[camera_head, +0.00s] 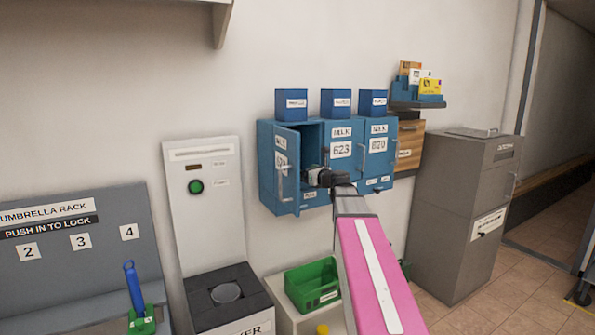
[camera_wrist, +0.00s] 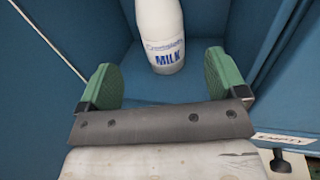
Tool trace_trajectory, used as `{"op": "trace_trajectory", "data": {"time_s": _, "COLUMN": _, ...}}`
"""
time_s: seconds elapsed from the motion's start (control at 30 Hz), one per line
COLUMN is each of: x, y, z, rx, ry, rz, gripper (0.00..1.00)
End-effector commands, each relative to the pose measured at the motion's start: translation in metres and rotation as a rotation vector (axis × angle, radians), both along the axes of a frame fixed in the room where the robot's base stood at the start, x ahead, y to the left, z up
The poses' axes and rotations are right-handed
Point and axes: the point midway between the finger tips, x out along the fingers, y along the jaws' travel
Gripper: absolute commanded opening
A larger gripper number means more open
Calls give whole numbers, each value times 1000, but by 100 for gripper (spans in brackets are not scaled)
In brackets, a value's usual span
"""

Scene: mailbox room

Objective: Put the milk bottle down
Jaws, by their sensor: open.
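The milk bottle (camera_wrist: 160,38) is white with blue "MILK" lettering. In the wrist view it stands on the floor of a blue compartment (camera_wrist: 115,30), and its top is cut off by the frame edge. My gripper (camera_wrist: 161,80) is open, with its two green fingers apart and the bottle beyond the gap between them, clear of both. In the head view my gripper (camera_head: 318,178) is at the opening of the left blue box (camera_head: 312,135), whose door (camera_head: 286,168) is swung open. The bottle cannot be made out in the head view.
Two shut blue doors marked 623 (camera_head: 342,150) and 620 (camera_head: 378,146) are to the right. Small blue boxes (camera_head: 336,102) stand on top. A green crate (camera_head: 311,284) is below, and a grey cabinet (camera_head: 465,215) stands at right. The open door is close to my gripper's left.

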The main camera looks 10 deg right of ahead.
Motion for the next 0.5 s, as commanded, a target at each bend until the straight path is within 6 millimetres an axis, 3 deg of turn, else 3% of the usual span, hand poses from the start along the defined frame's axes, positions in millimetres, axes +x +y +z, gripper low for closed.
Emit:
{"op": "trace_trajectory", "data": {"time_s": 0.2, "x": -16, "y": -10, "z": 0, "rx": 0, "ry": 0, "rz": -1, "gripper": 90}}
{"op": "trace_trajectory", "data": {"time_s": 0.5, "x": -16, "y": -11, "z": 0, "rx": 0, "ry": 0, "rz": 0, "gripper": 90}}
